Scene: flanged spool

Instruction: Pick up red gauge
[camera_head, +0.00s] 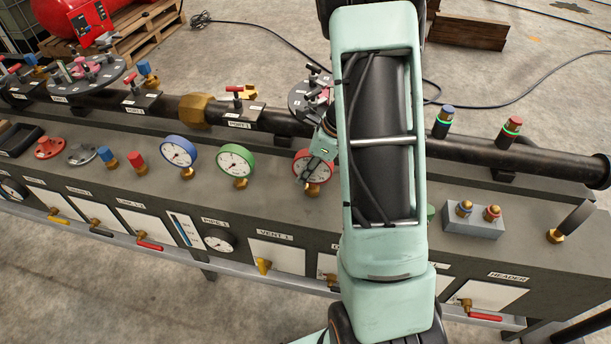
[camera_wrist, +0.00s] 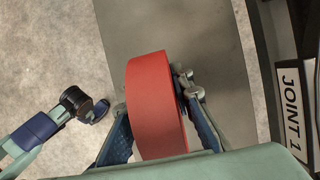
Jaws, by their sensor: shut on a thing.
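The red gauge (camera_head: 325,167) has a red rim and a white dial, with brass fitting at its foot, and is at the bench's middle in the head view. My gripper (camera_head: 313,168) is shut on it from the far side, and one finger crosses its dial. In the wrist view the red side of the gauge (camera_wrist: 155,105) fills the space between my fingers. My arm hides the bench just right of the gauge. I cannot tell whether its foot touches the bench.
A green gauge (camera_head: 236,161) and a blue gauge (camera_head: 179,152) stand to the left. A dark pipe (camera_head: 480,150) with fittings runs behind. A grey block with two small fittings (camera_head: 474,222) is right of my arm. A JOINT 1 label (camera_wrist: 291,105) shows in the wrist view.

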